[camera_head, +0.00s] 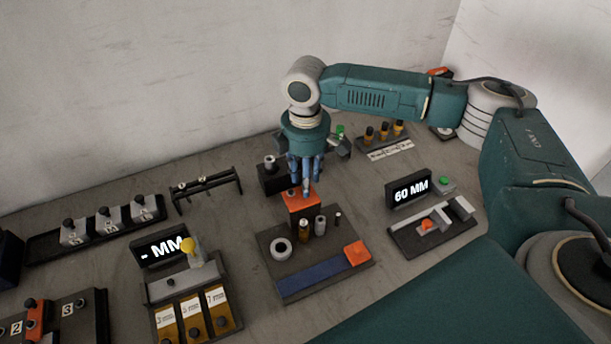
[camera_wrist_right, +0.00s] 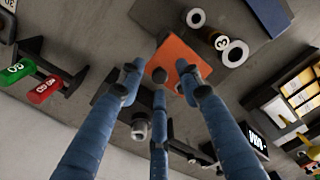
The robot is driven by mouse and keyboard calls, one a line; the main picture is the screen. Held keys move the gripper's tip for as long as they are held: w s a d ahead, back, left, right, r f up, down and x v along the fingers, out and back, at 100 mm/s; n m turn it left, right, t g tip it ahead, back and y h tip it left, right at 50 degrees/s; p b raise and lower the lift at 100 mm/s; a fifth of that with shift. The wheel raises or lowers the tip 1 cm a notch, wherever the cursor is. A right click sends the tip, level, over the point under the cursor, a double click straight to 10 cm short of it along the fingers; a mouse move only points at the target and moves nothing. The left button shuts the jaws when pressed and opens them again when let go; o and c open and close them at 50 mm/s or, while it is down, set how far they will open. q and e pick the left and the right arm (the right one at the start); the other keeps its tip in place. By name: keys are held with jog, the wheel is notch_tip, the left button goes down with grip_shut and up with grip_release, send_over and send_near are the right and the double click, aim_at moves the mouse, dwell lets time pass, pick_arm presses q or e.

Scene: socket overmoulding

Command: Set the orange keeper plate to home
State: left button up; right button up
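An orange plate (camera_head: 301,202) with a small dark knob sits at the back edge of a dark fixture board (camera_head: 330,281), directly below my right gripper (camera_head: 306,185). In the right wrist view the orange plate (camera_wrist_right: 180,55) shows past the three blue fingers. Its knob (camera_wrist_right: 160,75) lies between the fingertips of the right gripper (camera_wrist_right: 161,84), with gaps visible around it. The fingers look open and hold nothing; whether one touches the plate is not clear. My left gripper is not in view.
The board carries a grey ring (camera_head: 281,249), several small posts and an orange square (camera_head: 357,253). A black block (camera_head: 274,180) stands just behind the gripper.

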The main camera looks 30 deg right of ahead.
aim_at(314, 202)
grip_shut()
jog(key=shift+s+r+p, duration=0.1)
jog(key=shift+s+p, duration=0.2)
jog(key=shift+p, duration=0.15)
jog(key=s+p, duration=0.2)
jog(key=s, duration=0.1)
jog(key=shift+s+a, duration=0.1)
jog(key=shift+s, duration=0.15)
jog(key=shift+s+p, duration=0.15)
jog(key=shift+p, duration=0.15)
jog(key=shift+f, duration=0.25)
grip_release()
jog(key=shift+s+r, duration=0.1)
jog(key=shift+r, duration=0.05)
